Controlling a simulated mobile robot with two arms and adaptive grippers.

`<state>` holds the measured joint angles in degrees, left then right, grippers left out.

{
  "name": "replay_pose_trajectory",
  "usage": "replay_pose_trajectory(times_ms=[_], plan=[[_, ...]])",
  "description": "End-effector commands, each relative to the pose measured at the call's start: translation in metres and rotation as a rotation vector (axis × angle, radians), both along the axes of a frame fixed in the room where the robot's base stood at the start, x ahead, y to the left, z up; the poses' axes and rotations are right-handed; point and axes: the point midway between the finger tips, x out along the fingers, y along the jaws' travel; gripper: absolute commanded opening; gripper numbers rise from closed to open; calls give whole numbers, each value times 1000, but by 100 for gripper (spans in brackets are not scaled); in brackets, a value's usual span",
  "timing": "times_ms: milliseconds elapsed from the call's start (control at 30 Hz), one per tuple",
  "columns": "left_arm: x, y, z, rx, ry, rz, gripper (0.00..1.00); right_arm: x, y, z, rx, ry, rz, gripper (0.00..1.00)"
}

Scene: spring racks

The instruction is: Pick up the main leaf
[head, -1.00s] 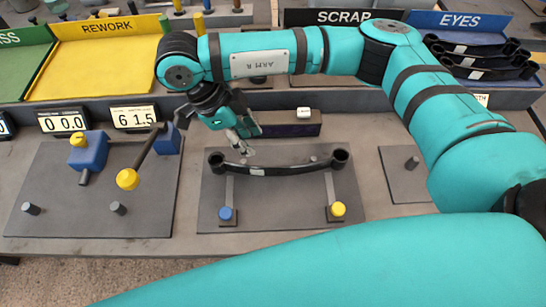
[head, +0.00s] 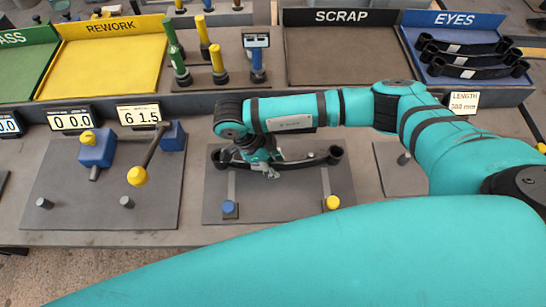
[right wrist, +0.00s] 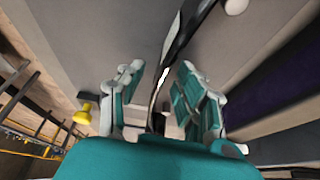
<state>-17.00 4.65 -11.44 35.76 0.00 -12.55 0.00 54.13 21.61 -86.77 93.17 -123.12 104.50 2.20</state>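The main leaf is a long black curved bar with round eyes at its ends. It lies across the centre fixture plate; its right part (head: 312,161) shows in the head view, and my right gripper and wrist hide part of its left half. My right gripper (head: 268,172) is over the leaf, left of its middle. In the right wrist view the leaf (right wrist: 182,42) runs down between the two spread fingers of the gripper (right wrist: 160,102), with a gap visible on both sides. My left gripper is not in view.
The fixture plate (head: 285,210) has a blue knob (head: 229,207) and a yellow knob (head: 332,203) in front. A left plate (head: 75,205) carries blue blocks and a yellow-ended lever. Behind are the rework (head: 105,65), scrap (head: 340,60) and eyes trays; the eyes tray holds black leaves (head: 470,58).

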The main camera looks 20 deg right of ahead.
Motion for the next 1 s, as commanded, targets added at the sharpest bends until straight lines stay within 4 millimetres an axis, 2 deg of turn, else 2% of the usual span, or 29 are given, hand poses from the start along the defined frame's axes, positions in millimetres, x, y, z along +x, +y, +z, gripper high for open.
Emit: replay_pose_trajectory(times_ms=[200,500,1000], plan=[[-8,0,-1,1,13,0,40,0,0,-2,1,0,1,35],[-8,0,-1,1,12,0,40,0,0,-1,1,-1,1,0],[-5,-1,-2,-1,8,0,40,2,0,5,1,-5,1,0]])
